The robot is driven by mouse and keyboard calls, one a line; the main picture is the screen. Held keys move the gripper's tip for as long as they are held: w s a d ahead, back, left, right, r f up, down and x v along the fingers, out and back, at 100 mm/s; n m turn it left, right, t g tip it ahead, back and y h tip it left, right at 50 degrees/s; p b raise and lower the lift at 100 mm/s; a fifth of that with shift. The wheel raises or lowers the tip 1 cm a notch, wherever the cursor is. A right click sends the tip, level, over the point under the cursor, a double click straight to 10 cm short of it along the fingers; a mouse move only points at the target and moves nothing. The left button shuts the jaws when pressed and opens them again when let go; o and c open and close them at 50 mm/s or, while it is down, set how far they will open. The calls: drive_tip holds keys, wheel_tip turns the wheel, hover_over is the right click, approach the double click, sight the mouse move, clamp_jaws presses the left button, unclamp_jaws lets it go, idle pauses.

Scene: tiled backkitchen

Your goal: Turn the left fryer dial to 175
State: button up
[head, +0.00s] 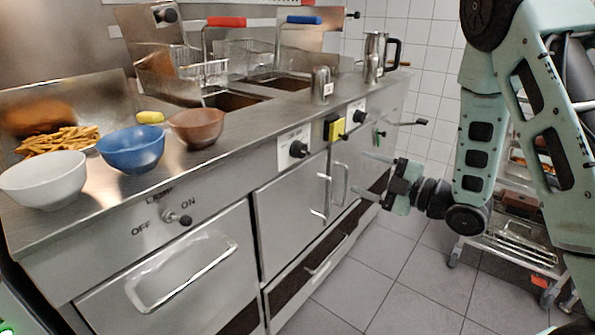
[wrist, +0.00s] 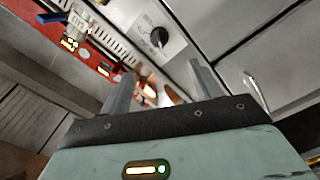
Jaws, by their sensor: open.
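The left fryer dial (head: 298,149) is a black knob on a white plate on the counter's steel front. A second, right dial (head: 359,116) sits farther along the same front. My gripper (head: 366,175) is open and empty, apart from the front panel and to the right of the left dial, with its fingers pointing left. In the wrist view, a black dial knob (wrist: 158,37) on a pale plate shows beyond my gripper's fingers (wrist: 160,68), touching neither. I cannot tell which dial this is. The scale numbers are too small to read.
Between the dials is a yellow-framed switch (head: 334,130). Cabinet handles (head: 322,197) stick out below. A lamp toggle (head: 180,218) is at the left. A wire cart (head: 515,245) stands at the right; tiled floor lies between.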

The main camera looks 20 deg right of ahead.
sight(306, 152)
drive_tip(key=x, duration=1.7)
drive_tip(key=shift+a+r, duration=0.15)
drive_tip(key=shift+r, duration=0.1)
drive_tip(key=c, duration=1)
